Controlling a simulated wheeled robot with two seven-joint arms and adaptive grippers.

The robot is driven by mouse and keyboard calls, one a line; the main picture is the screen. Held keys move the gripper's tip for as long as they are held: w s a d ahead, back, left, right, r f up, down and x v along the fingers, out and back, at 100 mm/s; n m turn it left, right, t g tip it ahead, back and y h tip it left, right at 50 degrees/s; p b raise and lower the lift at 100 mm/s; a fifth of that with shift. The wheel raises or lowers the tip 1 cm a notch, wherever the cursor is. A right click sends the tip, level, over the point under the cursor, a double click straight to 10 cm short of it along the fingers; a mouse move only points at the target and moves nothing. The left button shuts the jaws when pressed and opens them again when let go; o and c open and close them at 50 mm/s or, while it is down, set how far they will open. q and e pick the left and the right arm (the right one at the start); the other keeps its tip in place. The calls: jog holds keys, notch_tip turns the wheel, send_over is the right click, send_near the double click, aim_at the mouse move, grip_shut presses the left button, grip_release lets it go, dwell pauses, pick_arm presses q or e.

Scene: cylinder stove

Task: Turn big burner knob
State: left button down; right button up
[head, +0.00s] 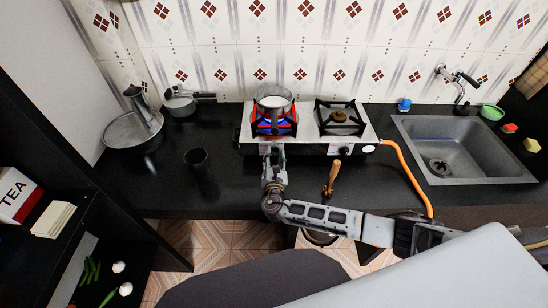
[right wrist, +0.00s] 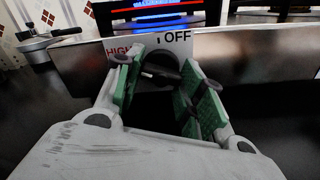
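The stove (head: 305,149) has two burners and stands against the tiled wall. Its left burner (head: 264,128) shows blue flame and glowing red parts under a pot (head: 272,98). The right burner (head: 339,117) is unlit. In the right wrist view, the black left knob (right wrist: 160,70) sits on the front panel, with "HIGH" at its upper left and "OFF" at its upper right. My right gripper (head: 274,150) is at this knob. Its green-padded fingers (right wrist: 163,75) stand apart, one on each side of the knob; firm contact is not clear. My left gripper is not in view.
The right knob (head: 343,151) is free. A wooden-handled tool (head: 332,178) lies near the counter's front edge. An orange hose (head: 412,174) runs down at the right, before the sink (head: 463,149). A dark cup (head: 196,160) stands left of my gripper.

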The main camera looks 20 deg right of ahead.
jog(key=shift+c, duration=1.2)
jog(key=shift+m+b, duration=0.65)
jog(key=shift+m, duration=0.15)
jog(key=o, duration=1)
jog(key=shift+v, duration=6.05)
